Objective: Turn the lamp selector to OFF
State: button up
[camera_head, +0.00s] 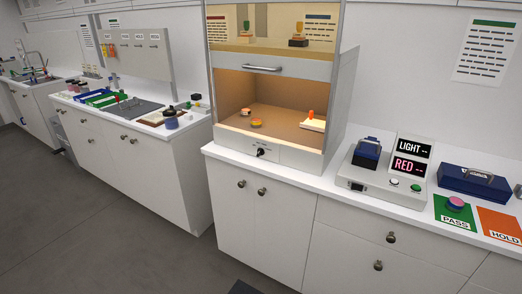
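The lamp selector appears to be the small black knob (261,152) on the white front panel of the lit cabinet (294,156). Small marks stand around the knob, too small to read, so I cannot tell which position it points to. The cabinet's inside glows warm orange, and its front sash with a grey handle (262,69) is raised. My gripper is not in view.
The cabinet stands on a white counter (325,182) with drawers and knobs below. Right of it are a meter with display (408,167), a blue case (474,184), a green PASS mat (457,217) and an orange HOLD mat (501,224). Grey floor (130,240) is clear at left.

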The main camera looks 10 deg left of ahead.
aim_at(260, 151)
jog(key=i+j+u, duration=0.3)
jog(key=i+j, duration=0.4)
jog(key=j, duration=0.2)
jog(key=i+j+u, duration=0.3)
jog(key=i+j, duration=0.45)
jog(key=i, duration=0.05)
